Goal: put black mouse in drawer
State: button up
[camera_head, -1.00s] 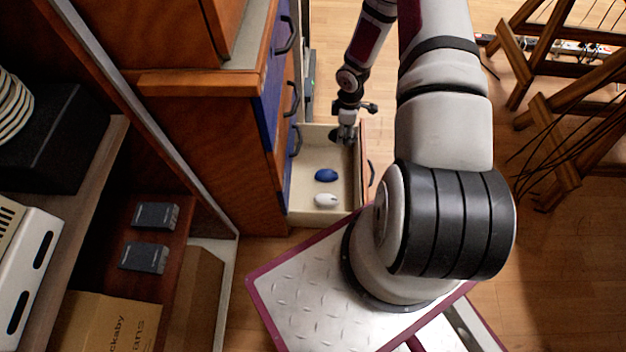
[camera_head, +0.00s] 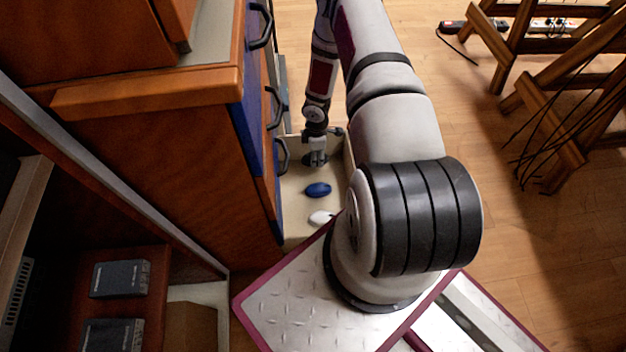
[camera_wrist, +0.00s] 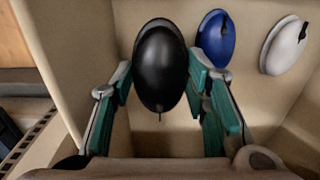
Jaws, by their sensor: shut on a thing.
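The black mouse (camera_wrist: 160,66) is between the fingers of my gripper (camera_wrist: 162,82) in the wrist view, and the fingers are shut on it. The open drawer (camera_head: 296,222) holds a blue mouse (camera_head: 318,189) and a white mouse (camera_head: 321,217). In the head view my gripper (camera_head: 315,160) is over the far end of the drawer, and the black mouse is hard to make out there. The wrist view shows the blue mouse (camera_wrist: 215,38) and the white mouse (camera_wrist: 284,44) lying to the right of the black one. I cannot tell if the black mouse touches the drawer floor.
The wooden cabinet (camera_head: 165,150) with dark handles stands left of the drawer. A shelf with dark boxes (camera_head: 120,278) is at the lower left. Wooden racks with cables (camera_head: 560,125) stand at the right. Floor between is open.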

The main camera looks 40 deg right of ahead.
aim_at(316, 172)
notch_tip(316, 172, down, 8)
jog(key=b, duration=0.3)
jog(key=o, duration=1.2)
jog(key=shift+f, duration=0.1)
notch_tip(316, 172, up, 12)
jog(key=p, duration=0.4)
jog(key=shift+f, duration=0.25)
jog(key=shift+r+p, duration=0.4)
jog(key=shift+s, duration=0.1)
